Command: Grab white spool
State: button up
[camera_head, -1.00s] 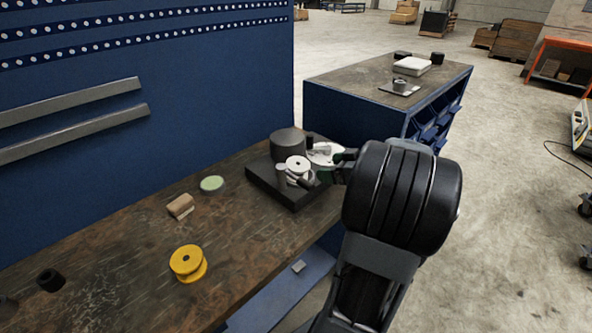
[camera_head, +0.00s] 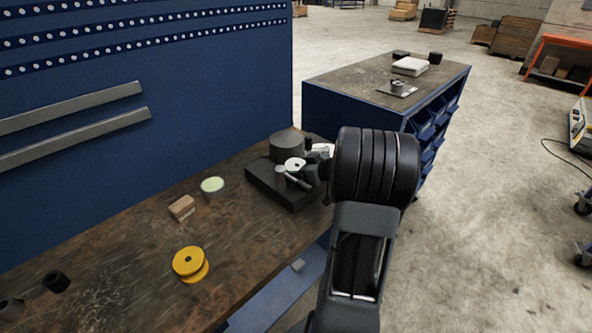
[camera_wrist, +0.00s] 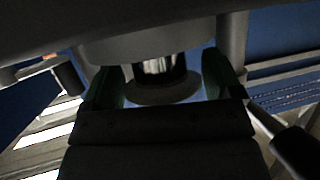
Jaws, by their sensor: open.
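The white spool (camera_head: 294,164) sits on the black stand (camera_head: 268,184) at the right part of the workbench, beside a dark grey cylinder. My gripper (camera_head: 306,170) reaches in from the right, right next to the spool, and partly hides it. In the wrist view my gripper (camera_wrist: 164,82) is open, with a green finger on either side of a spool-shaped body (camera_wrist: 163,92) that looks grey in the shade. Whether the fingers touch it cannot be told.
The dark grey cylinder (camera_head: 287,144) and a thin metal post (camera_head: 281,176) stand close to the spool. A yellow spool (camera_head: 190,263), a cardboard box (camera_head: 182,207) and a pale green disc (camera_head: 212,186) lie on the bench to the left. The blue panel (camera_head: 140,100) stands behind.

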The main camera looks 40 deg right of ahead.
jog(key=shift+c, duration=0.2)
jog(key=c, duration=0.6)
